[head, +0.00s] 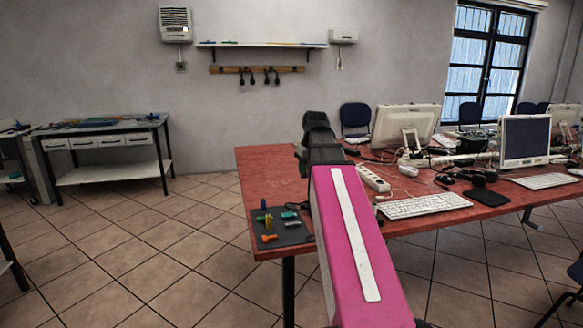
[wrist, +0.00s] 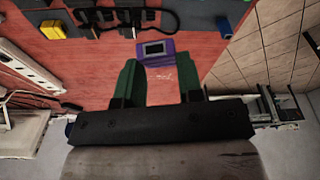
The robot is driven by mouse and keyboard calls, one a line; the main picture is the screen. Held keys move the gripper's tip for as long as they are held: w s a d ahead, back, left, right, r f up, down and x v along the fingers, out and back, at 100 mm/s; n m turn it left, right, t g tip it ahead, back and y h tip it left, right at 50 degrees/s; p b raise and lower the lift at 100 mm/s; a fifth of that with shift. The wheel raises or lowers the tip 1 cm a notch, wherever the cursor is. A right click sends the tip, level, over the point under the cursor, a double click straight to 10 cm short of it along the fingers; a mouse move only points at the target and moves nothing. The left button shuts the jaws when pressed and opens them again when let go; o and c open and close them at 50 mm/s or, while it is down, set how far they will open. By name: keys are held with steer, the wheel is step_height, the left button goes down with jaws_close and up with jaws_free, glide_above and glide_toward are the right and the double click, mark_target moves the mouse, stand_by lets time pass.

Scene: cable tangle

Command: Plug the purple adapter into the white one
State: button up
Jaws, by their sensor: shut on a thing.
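The purple adapter (wrist: 157,52), with a dark rectangle on its face, is between the tips of my gripper (wrist: 160,60) in the wrist view, above the red table. The green fingers are shut on it. In the head view my own arm hides the gripper and the adapter. I cannot single out the white adapter for sure. A white power strip (head: 373,179) lies on the table in the head view, with a small white piece (head: 407,170) to its right.
The red table (head: 270,170) also holds a keyboard (head: 428,206), monitors and cables. A dark mat (head: 283,232) with small coloured tools lies at its near left corner. In the wrist view a yellow block (wrist: 53,30) and a black cable (wrist: 125,16) lie beyond the fingers.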

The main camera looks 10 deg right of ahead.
steer(key=s+d+f+n+g+h, duration=0.1)
steer(key=s+d+n+h, duration=0.45)
steer(key=d+n, duration=0.35)
steer(key=s+d+f+n+g+h, duration=0.15)
steer(key=s+d+n+h, duration=0.35)
steer(key=d, duration=0.6)
steer(key=shift+n+h, duration=0.35)
steer(key=shift+n, duration=0.35)
steer(key=shift+w+d+f, duration=0.1)
steer(key=shift+w+f, duration=0.15)
steer(key=shift+f, duration=0.45)
steer(key=shift+w+f, duration=0.2)
steer(key=shift+f, duration=0.45)
steer(key=shift+w+d+f, duration=0.1)
steer(key=shift+w+f, duration=0.15)
steer(key=shift+f, duration=0.45)
steer(key=shift+a+f, duration=0.1)
steer(key=shift+f, duration=1)
steer(key=o, duration=1.1)
steer(key=shift+r, duration=0.1)
steer(key=v, duration=1)
steer(key=shift+a+r, duration=0.2)
steer(key=shift+a, duration=0.1)
